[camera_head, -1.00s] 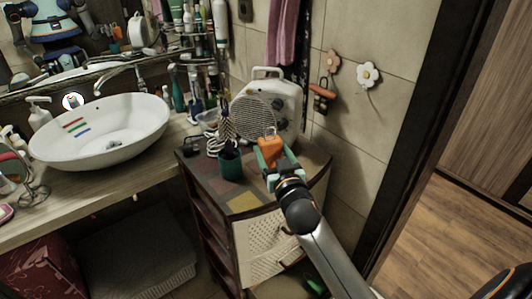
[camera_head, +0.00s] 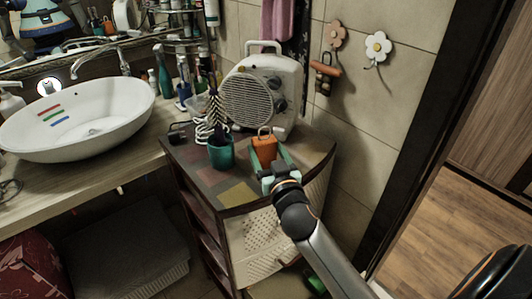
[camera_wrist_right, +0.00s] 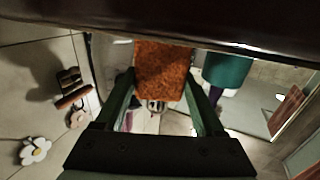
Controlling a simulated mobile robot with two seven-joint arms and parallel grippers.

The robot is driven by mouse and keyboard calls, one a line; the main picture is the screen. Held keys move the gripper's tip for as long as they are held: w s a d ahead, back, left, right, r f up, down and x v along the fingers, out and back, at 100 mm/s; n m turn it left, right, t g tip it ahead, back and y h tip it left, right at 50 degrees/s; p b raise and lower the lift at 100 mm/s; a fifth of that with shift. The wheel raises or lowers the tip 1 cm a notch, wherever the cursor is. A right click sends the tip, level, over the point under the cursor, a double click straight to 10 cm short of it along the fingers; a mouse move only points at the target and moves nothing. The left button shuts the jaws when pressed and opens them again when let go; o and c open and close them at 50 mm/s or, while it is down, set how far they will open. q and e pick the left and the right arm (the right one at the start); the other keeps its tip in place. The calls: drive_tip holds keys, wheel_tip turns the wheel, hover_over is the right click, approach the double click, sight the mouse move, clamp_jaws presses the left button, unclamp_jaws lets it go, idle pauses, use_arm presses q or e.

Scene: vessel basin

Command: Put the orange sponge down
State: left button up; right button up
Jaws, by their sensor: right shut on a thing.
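The orange sponge (camera_head: 264,150) is upright between the two green fingers of my right gripper (camera_head: 270,163), over the top of the corner cabinet (camera_head: 196,174). In the right wrist view the sponge (camera_wrist_right: 163,68) fills the space between the fingers (camera_wrist_right: 162,88), and its far end meets the dark cabinet edge (camera_wrist_right: 225,28). I cannot tell if the sponge touches the cabinet top. A teal cup (camera_head: 221,153) with a brush stands just left of the sponge; it also shows in the right wrist view (camera_wrist_right: 227,70). My left gripper is not in view.
A white fan heater (camera_head: 263,92) stands behind the sponge. A coiled white cord (camera_head: 205,130) lies left of it. The white basin (camera_head: 80,120) is on the counter at left. Flower hooks (camera_head: 378,47) are on the tiled wall.

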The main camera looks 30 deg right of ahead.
drive_tip(key=shift+s+a, duration=0.1)
drive_tip(key=shift+f, duration=0.15)
drive_tip(key=o, duration=1.3)
